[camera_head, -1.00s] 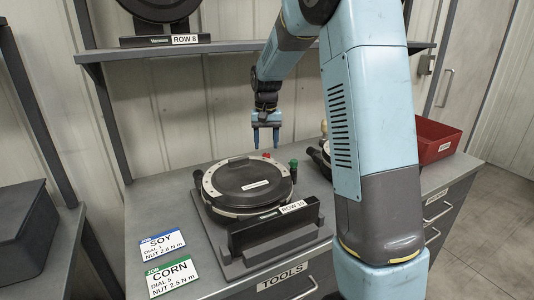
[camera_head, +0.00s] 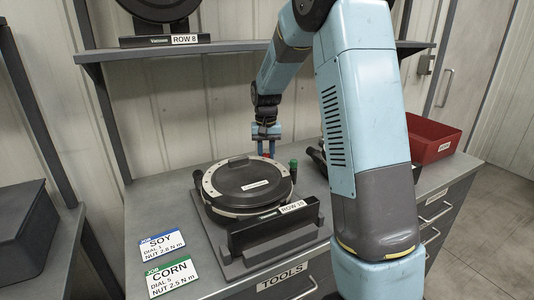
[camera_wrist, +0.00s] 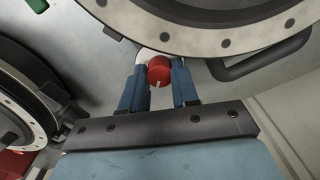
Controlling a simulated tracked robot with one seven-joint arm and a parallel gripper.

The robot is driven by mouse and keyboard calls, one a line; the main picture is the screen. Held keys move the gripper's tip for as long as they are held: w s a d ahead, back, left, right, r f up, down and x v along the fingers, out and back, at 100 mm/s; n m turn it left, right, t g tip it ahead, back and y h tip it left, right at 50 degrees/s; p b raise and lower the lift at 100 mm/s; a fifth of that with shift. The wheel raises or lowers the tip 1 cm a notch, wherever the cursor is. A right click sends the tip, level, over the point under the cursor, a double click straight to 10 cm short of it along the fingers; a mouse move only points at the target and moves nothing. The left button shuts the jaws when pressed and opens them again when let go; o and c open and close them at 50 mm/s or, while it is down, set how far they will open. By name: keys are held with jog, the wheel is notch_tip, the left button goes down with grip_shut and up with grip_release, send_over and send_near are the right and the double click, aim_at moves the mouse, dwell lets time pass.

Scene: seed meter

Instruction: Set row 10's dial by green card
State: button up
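The seed meter (camera_head: 250,183) is a round dark-lidded unit with a pale rim, lying on a grey base; its label (camera_head: 291,207) seems to read ROW 10, though the last digit is blurred. Its red dial knob (camera_wrist: 158,70) with a pale mark shows in the wrist view. My gripper (camera_wrist: 161,76) is open, with its blue fingers on either side of the knob and a slight gap at each side. The green-topped card (camera_head: 172,276) reads CORN, dial 5, nut 2.5 N m.
A blue-topped SOY card (camera_head: 162,246) lies behind the green one. A green knob (camera_head: 293,164) stands at the meter's right. Another meter (camera_wrist: 25,100) is close by in the wrist view. A red bin (camera_head: 433,140) is at the right. A shelf (camera_head: 240,51) is above.

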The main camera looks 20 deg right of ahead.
aim_at(266, 154)
grip_shut()
jog(key=shift+m, duration=1.5)
jog(key=o, duration=0.6)
grip_release()
jog(key=shift+c, duration=0.2)
notch_tip(266, 154, up, 7)
jog(key=shift+r, duration=0.15)
